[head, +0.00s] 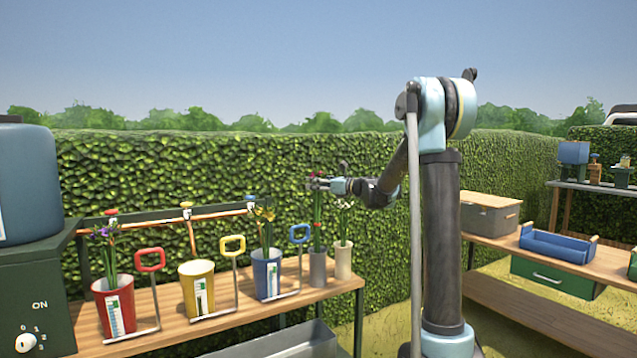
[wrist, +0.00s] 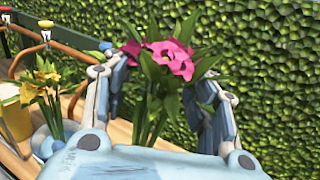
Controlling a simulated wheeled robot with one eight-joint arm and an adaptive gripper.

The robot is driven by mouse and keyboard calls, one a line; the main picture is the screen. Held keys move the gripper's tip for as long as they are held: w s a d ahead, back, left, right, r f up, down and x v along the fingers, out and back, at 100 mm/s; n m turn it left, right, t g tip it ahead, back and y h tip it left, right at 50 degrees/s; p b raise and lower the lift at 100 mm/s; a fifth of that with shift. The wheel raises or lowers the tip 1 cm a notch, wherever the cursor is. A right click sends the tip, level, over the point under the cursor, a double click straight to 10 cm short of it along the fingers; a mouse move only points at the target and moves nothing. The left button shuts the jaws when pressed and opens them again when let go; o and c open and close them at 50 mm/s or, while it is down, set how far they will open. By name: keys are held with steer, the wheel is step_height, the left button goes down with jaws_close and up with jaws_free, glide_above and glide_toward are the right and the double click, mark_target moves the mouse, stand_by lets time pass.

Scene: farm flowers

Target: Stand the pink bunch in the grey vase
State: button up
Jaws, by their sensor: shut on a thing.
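The pink bunch (head: 317,226) is upright above the grey vase (head: 317,270), its green stems running down to the vase mouth. I cannot tell how far the stem ends go inside. My gripper (head: 322,184) is shut on the pink bunch near its top. In the wrist view the pink flowers (wrist: 168,60) and leaves show between my two fingers (wrist: 160,90). The grey vase stands at the right end of the wooden bench (head: 345,287), and is hidden in the wrist view.
A cream vase (head: 343,262) with white flowers stands close right of the grey vase. To the left are a blue bucket (head: 262,278) with yellow flowers, a yellow bucket (head: 192,290) and a red bucket (head: 108,310) with purple flowers. Upright coloured handles stand between them. A hedge lies behind.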

mark_target(318, 210)
steer(key=shift+f, duration=5.6)
steer(key=o, duration=1.7)
steer(key=v, duration=1.2)
steer(key=shift+f, duration=0.2)
